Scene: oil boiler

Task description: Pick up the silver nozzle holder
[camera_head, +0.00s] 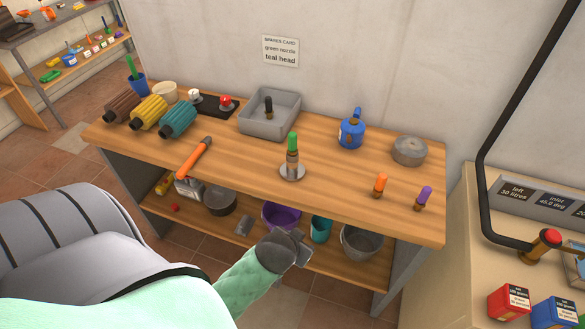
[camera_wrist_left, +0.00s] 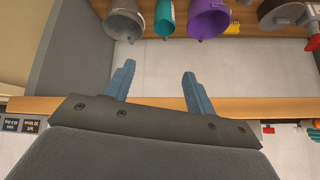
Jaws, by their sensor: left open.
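A silver round holder (camera_head: 292,172) stands upright on the wooden workbench near its middle. A brownish nozzle with a green top (camera_head: 292,148) stands in it. My left gripper (camera_head: 303,254) is in front of the bench, below and nearer than the holder, and does not touch it. In the left wrist view, which is upside down, its two blue-grey fingers (camera_wrist_left: 158,82) are spread with nothing between them. The holder is not recognisable in that view. My right gripper is not in view.
The bench's front edge (camera_wrist_left: 240,104) is close to the left fingers. A purple bowl (camera_head: 281,216), teal cup (camera_head: 321,230) and grey bucket (camera_head: 361,242) stand on the lower shelf. A grey tray (camera_head: 270,112), blue can (camera_head: 351,133) and orange-handled tool (camera_head: 195,157) surround the holder at a distance.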

